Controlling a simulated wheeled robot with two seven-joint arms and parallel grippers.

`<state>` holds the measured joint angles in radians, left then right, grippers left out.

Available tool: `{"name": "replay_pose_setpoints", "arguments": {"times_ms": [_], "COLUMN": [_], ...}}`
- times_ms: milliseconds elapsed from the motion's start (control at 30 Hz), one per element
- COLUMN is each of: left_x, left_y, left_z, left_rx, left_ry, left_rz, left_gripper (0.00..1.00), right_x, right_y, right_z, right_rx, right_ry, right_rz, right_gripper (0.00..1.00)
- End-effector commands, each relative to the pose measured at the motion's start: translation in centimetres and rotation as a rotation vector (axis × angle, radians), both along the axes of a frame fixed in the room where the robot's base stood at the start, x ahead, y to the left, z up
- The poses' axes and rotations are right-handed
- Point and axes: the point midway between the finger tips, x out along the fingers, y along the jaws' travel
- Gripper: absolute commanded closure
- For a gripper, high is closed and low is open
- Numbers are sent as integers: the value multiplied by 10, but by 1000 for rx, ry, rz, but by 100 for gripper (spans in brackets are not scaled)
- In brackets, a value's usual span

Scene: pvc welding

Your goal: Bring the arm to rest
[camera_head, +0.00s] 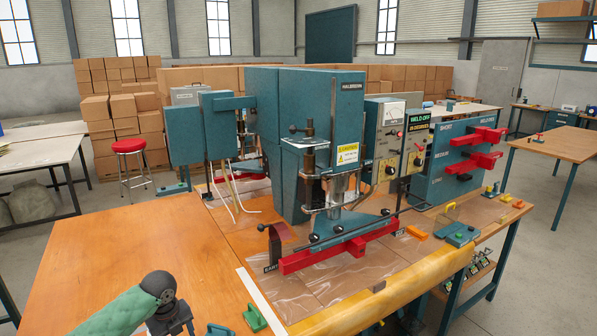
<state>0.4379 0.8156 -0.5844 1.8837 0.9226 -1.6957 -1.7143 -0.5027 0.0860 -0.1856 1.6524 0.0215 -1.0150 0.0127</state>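My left arm comes in at the lower left with a green link and a dark joint. The dark end of it, my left gripper (172,318), is cut by the bottom edge, so its fingers cannot be read. It is over the front of the wooden table (120,240), apart from the welding machine. My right gripper is out of view. The teal welding machine (335,110) stands on the table with a long red bar (338,248) low under its head. Clear plastic sheet (325,285) lies under and in front of the bar. A display (430,128) reads "WELD OFF".
A teal rack (440,165) marked short, medium and long holds red bars (478,160) at the right. A small green block (254,318) lies at the front. A yellow roll-like edge (420,285) runs along the front right. The table's left part is clear.

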Motion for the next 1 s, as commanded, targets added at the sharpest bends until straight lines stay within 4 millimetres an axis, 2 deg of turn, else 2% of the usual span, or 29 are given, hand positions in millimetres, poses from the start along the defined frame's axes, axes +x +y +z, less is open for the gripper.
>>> {"name": "replay_pose_setpoints", "arguments": {"times_ms": [33,200,500,733,1000], "left_x": [-12,-47,-108,-161,-222], "left_y": [-18,-63,-120,-150,-164], "left_z": [-13,-41,-71,-83,-87], "left_rx": [-17,-63,-157,-236,-316], "left_ry": [-3,-27,-52,-54,-51], "left_rz": [41,217,553,866,1283], "left_gripper": [33,33,33,33,33], "right_x": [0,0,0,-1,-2], "right_y": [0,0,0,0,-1], "right_z": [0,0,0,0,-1], "right_rx": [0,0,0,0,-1], "right_ry": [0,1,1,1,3], "right_rz": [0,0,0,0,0], "right_gripper": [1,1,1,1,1]}}
